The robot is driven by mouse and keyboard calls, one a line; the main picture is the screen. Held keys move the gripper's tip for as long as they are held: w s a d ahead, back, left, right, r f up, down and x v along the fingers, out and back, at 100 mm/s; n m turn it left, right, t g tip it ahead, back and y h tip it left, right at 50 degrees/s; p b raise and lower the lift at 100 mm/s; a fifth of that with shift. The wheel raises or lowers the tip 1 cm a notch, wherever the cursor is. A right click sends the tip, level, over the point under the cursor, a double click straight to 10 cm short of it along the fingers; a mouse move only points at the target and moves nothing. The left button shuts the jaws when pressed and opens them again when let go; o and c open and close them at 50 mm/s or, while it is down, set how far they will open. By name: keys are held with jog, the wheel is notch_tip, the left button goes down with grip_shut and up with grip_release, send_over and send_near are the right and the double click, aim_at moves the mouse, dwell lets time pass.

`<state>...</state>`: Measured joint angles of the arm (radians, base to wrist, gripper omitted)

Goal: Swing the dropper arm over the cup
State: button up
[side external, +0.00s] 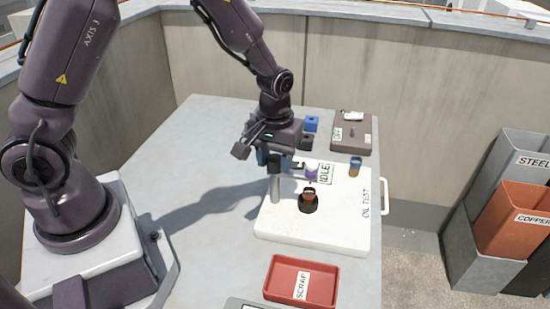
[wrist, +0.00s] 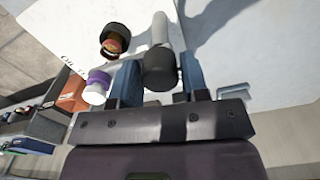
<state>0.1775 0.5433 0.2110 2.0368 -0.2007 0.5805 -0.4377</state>
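A silver post (side external: 275,188) stands upright at the left of the white test board (side external: 270,226). In the wrist view the post (wrist: 159,28) carries a black knob (wrist: 161,70). My gripper (wrist: 160,78) has its two blue fingers on either side of this knob, with little or no gap; I cannot tell whether they press on it. In the side view my gripper (side external: 273,160) is right above the post. A purple and white dropper (wrist: 97,86) is beside the left finger, near the IDLE label (side external: 326,174). The reddish-brown cup (side external: 309,196) sits in a black ring, apart from the dropper.
A grey box (side external: 351,132) and a blue block (side external: 312,123) are behind. A red SCRAP tray (side external: 301,281) lies in front. Bins (side external: 512,218) stand off the table. The table's left side is clear.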

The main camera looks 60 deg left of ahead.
jog(key=shift+o, duration=1.3)
notch_tip(320, 180, up, 13)
jog(key=s+r+m+t, duration=0.2)
jog(key=s+r+m, duration=0.1)
jog(key=s, duration=0.5)
jog(key=s+r+m+t, duration=0.3)
jog(key=s+r, duration=0.3)
jog(key=s, duration=0.2)
jog(key=shift+s+r+m+t, duration=0.25)
jog(key=shift+m+t, duration=0.05)
jog(key=shift+m, duration=0.2)
